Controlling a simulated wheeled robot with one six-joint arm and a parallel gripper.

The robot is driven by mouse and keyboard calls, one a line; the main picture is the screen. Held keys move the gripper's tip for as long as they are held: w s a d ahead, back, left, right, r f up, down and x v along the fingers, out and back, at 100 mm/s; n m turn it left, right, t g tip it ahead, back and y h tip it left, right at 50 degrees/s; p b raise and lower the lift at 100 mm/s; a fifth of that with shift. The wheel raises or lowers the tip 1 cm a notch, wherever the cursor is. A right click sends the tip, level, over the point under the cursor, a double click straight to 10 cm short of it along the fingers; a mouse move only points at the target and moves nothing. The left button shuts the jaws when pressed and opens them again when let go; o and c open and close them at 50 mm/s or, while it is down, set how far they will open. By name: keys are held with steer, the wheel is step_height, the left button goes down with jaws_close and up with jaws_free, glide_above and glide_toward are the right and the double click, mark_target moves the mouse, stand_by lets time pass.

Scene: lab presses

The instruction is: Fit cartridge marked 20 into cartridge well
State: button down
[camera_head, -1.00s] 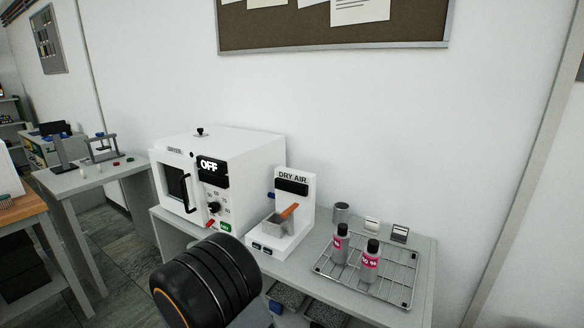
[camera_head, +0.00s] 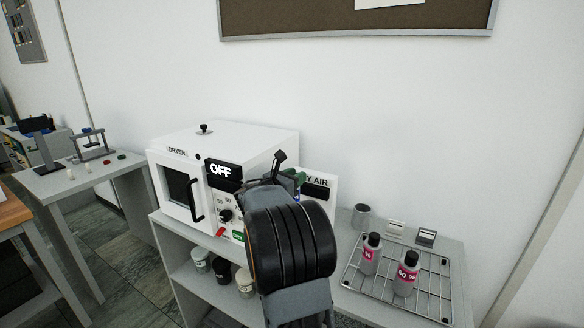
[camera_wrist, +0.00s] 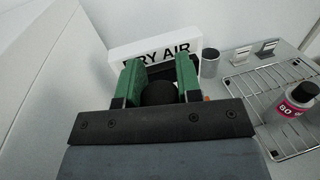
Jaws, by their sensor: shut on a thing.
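My gripper (camera_wrist: 160,85) has green fingers. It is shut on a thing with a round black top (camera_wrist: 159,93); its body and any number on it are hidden. In the head view my gripper (camera_head: 292,175) is partly behind my own dark wrist, in front of the DRY AIR unit (camera_head: 320,191). In the wrist view the DRY AIR sign (camera_wrist: 155,52) is just beyond the fingertips. The unit's base is covered by my arm and gripper, so I cannot make out a cartridge well.
The white dryer (camera_head: 182,190), showing OFF, stands left of my gripper. A grey cup (camera_head: 361,216) and two small stands (camera_head: 426,237) are behind the rack.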

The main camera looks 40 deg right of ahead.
steer(key=shift+s+d+r+m+g, duration=0.15)
steer(key=shift+s+d+r+g, duration=0.05)
steer(key=shift+d+r, duration=0.25)
steer(key=shift+s+d+r+m+g, duration=0.2)
steer(key=shift+d+r, duration=0.15)
steer(key=shift+d, duration=0.15)
steer(key=shift+a+f, duration=0.15)
steer(key=shift+f+b, duration=2.35)
steer(key=shift+f, duration=0.5)
step_height(320, 180, down, 6)
steer(key=b, duration=0.5)
stand_by(1.0)
steer(key=c, duration=0.7)
jaws_free()
steer(key=shift+a, duration=0.1)
